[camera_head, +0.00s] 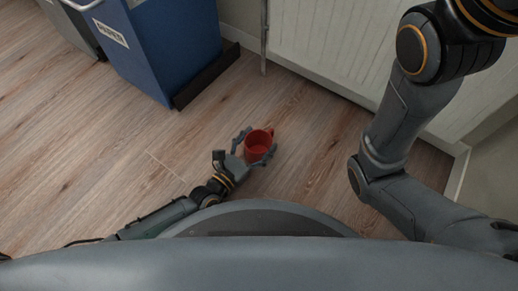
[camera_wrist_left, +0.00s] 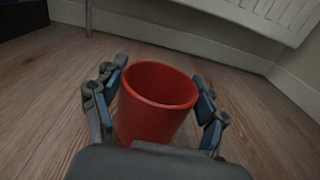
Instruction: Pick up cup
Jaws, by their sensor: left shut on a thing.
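A red cup (camera_head: 257,146) is low over the wooden floor, in front of my base in the head view. My left gripper (camera_head: 254,147) is around it, with one finger on each side, and is shut on it. In the left wrist view the cup (camera_wrist_left: 154,103) is upright or slightly tilted, with its open top showing, between the two fingers of the left gripper (camera_wrist_left: 156,100). Its lower part is hidden behind the gripper's palm. I cannot tell whether its base touches the floor. The right arm shows in the head view, but its gripper is out of view.
A blue paper bin (camera_head: 172,50) stands at the upper left, with a grey bin (camera_head: 72,28) beside it. A white radiator (camera_head: 335,45) runs along the wall at the back. The wooden floor (camera_head: 100,130) to the left of the cup is clear.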

